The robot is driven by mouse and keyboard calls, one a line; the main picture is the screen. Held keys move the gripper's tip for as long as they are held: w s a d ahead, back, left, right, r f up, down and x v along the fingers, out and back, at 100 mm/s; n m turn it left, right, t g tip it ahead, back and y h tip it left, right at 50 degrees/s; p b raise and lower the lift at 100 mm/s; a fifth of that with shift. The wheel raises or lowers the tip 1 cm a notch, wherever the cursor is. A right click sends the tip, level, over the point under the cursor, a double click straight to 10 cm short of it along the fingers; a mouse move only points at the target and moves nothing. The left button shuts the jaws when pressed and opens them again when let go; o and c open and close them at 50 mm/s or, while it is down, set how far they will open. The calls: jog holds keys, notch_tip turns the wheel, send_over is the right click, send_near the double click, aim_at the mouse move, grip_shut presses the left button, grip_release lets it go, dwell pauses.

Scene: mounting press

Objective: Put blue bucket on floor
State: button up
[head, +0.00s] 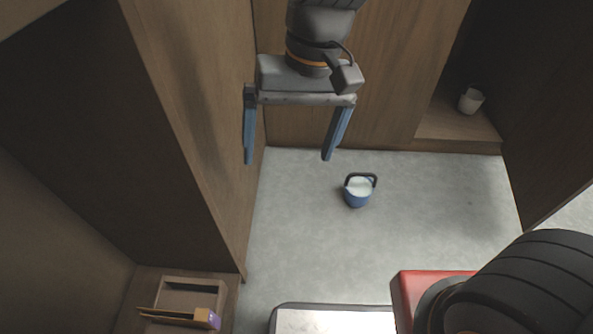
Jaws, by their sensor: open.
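The blue bucket (357,196) stands upright on the grey floor (430,215), right of the middle of the head view. Its inside looks white and its dark handle sticks up at the top. My gripper (287,158) is in the upper middle of the view, with its two blue fingers wide apart and nothing between them. In the picture it is above and left of the bucket, and it does not touch it.
A wooden wall or cabinet side (200,120) stands close left of my gripper. A small wooden tray (190,294) with a purple-and-tan item (207,318) is at lower left. Floor around the bucket is clear.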

jog(key=s+d+r+n, duration=0.1)
jog(key=s+r+n, duration=0.1)
jog(key=s+n, duration=0.2)
jog(key=s, duration=0.3)
jog(key=shift+s+d+t, duration=0.2)
jog(key=shift+s+t, duration=0.1)
jog(key=shift+s, duration=0.1)
jog(key=shift+r+p, duration=0.55)
jog(key=shift+r, duration=0.05)
jog(key=d+r+m+p, duration=0.2)
jog(key=d+r+p, duration=0.5)
jog(key=p, duration=0.5)
jog(key=d+r+m+h+p, duration=0.1)
jog(key=d+r+m+p, duration=0.1)
jog(key=d+r+p, duration=0.5)
jog(key=d+r+m+h+p, duration=0.1)
jog(key=d+r+m+p, duration=0.2)
jog(key=r+p, duration=1.2)
jog(key=d+p, duration=0.3)
jog(key=p, duration=0.1)
jog(key=shift+d, duration=0.4)
